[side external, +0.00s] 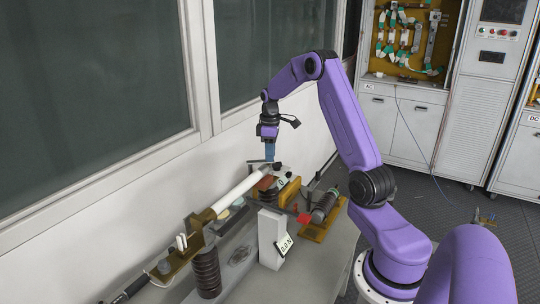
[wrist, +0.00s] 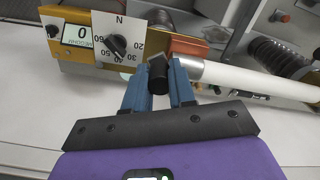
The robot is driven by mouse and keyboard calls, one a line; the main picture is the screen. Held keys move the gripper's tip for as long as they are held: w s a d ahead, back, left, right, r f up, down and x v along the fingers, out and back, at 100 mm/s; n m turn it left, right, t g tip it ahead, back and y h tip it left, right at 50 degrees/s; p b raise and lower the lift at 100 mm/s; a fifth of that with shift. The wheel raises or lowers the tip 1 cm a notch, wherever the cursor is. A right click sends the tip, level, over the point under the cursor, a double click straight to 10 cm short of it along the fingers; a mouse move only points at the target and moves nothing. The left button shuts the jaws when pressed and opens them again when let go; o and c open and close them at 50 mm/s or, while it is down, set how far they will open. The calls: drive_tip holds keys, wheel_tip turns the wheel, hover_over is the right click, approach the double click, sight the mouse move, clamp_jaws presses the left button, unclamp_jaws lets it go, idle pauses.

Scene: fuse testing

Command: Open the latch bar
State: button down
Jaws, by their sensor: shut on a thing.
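My gripper (side external: 270,157) points down at the far end of the white fuse tube (side external: 238,190). In the wrist view its two blue fingers (wrist: 158,82) are shut on a short black cylindrical piece (wrist: 158,72), which looks like the handle of the latch bar. The rest of the latch bar cannot be made out clearly. The white tube (wrist: 255,80) runs to the right from a copper-coloured block (wrist: 188,47) just beyond the right finger. In the side view the fingers hide most of the held piece.
A gold-coloured tester with a display (wrist: 82,33) and a black dial (wrist: 117,45) stands close beyond the left finger. A ribbed coil on an orange base (side external: 323,210) and a brown ribbed insulator (side external: 207,272) stand nearby. A white wall and window border the bench behind.

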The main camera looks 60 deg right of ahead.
drive_tip(key=w+d+n, duration=0.2)
drive_tip(key=w+n, duration=0.3)
drive_tip(key=n, duration=0.5)
drive_tip(key=shift+w+d+n, duration=0.3)
drive_tip(key=shift+w+d, duration=0.05)
drive_tip(key=shift+d, duration=0.05)
drive_tip(key=shift+w, duration=0.1)
drive_tip(key=c, duration=0.9)
unclamp_jaws()
drive_tip(key=shift+c, duration=0.2)
wheel_tip(320, 180, up, 18)
drive_tip(key=shift+f, duration=0.25)
